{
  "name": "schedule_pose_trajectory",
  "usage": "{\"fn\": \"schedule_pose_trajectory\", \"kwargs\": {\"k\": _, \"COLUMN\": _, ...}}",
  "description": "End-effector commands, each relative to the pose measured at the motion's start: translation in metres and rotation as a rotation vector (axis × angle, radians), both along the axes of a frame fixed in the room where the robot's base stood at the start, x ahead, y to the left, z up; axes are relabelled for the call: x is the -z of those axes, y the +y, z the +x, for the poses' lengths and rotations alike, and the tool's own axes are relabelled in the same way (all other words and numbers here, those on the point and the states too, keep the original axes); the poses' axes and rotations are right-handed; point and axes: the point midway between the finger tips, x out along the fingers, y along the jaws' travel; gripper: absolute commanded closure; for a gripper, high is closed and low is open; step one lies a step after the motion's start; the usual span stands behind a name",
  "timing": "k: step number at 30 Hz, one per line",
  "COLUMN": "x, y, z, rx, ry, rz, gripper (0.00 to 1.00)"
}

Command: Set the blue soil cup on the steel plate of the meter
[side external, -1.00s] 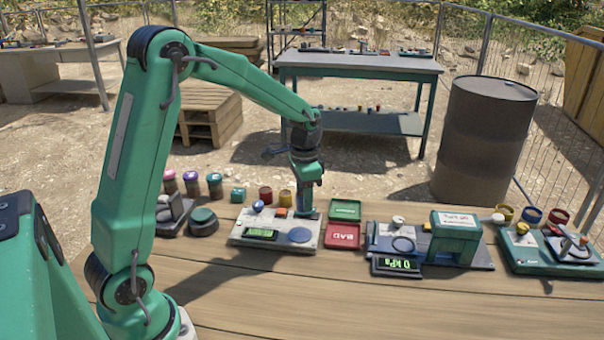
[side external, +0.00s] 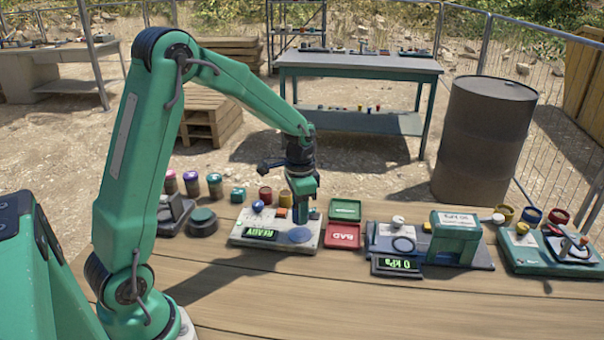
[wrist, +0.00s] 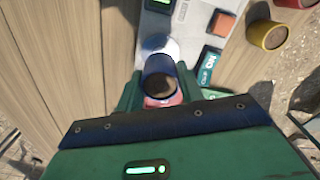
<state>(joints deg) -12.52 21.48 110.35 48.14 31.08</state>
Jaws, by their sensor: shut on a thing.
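My gripper (side external: 300,208) is shut on the blue soil cup, which shows between the fingers in the wrist view (wrist: 160,79) with brown soil inside. In the side view the cup (side external: 299,215) is mostly hidden by the fingers. It is just above or behind the steel plate (side external: 300,236), a round grey-blue disc on the pale meter (side external: 250,223). In the wrist view a bright part of the plate (wrist: 160,45) shows past the cup's rim. I cannot tell whether the cup touches the meter. The meter's display (side external: 262,233) reads READY.
A red BAD tray (side external: 343,236) and a green tray (side external: 345,210) lie right of the meter. Red (side external: 265,195) and yellow (side external: 285,197) cups stand behind it. A press device (side external: 452,237) is further right. The front table boards are clear.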

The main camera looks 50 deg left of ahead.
Motion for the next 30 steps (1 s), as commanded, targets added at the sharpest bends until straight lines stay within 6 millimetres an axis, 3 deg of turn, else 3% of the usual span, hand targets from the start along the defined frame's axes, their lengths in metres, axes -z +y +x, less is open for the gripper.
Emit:
{"fn": "schedule_pose_trajectory", "kwargs": {"k": 10, "x": 0.020, "y": 0.000, "z": 0.000, "rx": 0.000, "ry": 0.001, "rz": -0.001, "gripper": 0.87}}
{"fn": "schedule_pose_trajectory", "kwargs": {"k": 30, "x": 0.022, "y": 0.000, "z": 0.000, "rx": 0.000, "ry": 0.000, "rz": 0.000, "gripper": 0.87}}
